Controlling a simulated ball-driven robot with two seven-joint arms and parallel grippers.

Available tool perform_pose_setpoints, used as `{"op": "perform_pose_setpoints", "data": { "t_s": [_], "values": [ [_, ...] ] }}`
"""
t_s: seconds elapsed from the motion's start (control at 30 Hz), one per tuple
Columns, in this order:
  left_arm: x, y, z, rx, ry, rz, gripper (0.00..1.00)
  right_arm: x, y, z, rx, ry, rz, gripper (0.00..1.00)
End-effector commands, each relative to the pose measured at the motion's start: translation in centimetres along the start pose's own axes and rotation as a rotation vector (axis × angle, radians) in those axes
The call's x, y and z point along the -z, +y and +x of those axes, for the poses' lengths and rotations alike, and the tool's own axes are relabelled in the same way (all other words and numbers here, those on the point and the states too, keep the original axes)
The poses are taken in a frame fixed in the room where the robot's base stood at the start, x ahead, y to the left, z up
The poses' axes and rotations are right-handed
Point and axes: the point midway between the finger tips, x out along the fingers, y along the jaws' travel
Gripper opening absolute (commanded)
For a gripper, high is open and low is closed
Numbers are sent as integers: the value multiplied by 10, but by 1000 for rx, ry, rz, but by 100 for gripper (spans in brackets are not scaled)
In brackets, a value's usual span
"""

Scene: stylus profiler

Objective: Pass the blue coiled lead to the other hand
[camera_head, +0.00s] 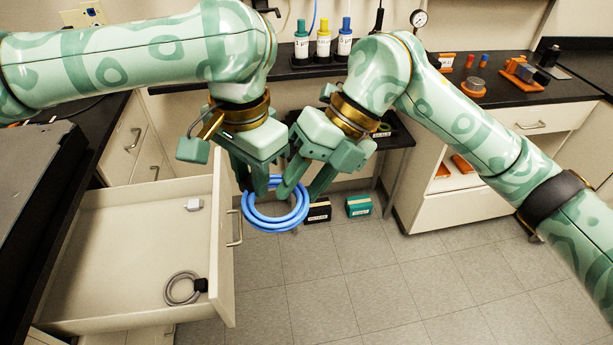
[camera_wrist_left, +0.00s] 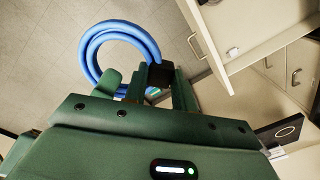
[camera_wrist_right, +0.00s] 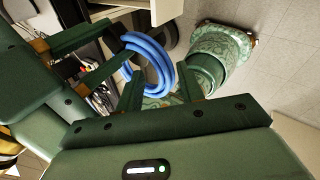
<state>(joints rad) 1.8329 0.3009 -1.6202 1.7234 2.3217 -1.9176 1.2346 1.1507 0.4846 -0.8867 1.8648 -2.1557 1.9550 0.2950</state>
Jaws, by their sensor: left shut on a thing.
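The blue coiled lead (camera_head: 252,222) hangs in the air below my two grippers in the head view. My left gripper (camera_head: 260,188) is shut on it; the left wrist view shows the lead's black block (camera_wrist_left: 160,74) between the fingers and the blue loops (camera_wrist_left: 92,55) beyond. My right gripper (camera_head: 302,192) is close beside it, its fingers apart. One right finger overlaps the coil in the head view. In the right wrist view the blue loops (camera_wrist_right: 165,62) show between and beyond the spread right fingers. Whether they touch the lead I cannot tell.
An open drawer (camera_head: 120,240) at the left holds a grey coiled cable (camera_head: 180,290) and a small white piece (camera_head: 193,204). Several capped bottles (camera_head: 323,45) stand on the back bench. A green box (camera_head: 358,206) is low behind the grippers. The floor in front is clear.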

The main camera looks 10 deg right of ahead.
Motion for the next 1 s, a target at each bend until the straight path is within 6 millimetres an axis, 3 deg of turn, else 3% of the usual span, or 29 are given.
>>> {"op": "perform_pose_setpoints", "data": {
  "t_s": [0.03,0.1,0.13,0.27,0.3,0.37,0.4,0.73,0.87,1.0],
  "values": [
    [0,0,0,0,0,0,0,0,0,0,0,0,0,23],
    [0,0,0,0,0,0,0,0,0,0,0,0,0,4],
    [0,0,0,0,0,0,0,0,0,0,0,0,0,0],
    [0,0,0,-1,0,0,0,0,1,0,-1,0,-2,0],
    [0,0,0,-1,0,0,32,0,1,0,-2,0,-3,0],
    [0,0,0,-1,0,0,49,0,1,-1,-2,0,-3,0],
    [0,0,0,-1,0,0,52,0,1,-1,-2,0,-3,0],
    [0,0,-6,1,1,0,52,0,0,0,0,0,-1,0],
    [1,-1,-27,3,4,-1,52,0,0,0,0,0,0,0],
    [1,-1,-61,4,5,-1,52,0,0,-1,0,0,0,0]
  ]
}}
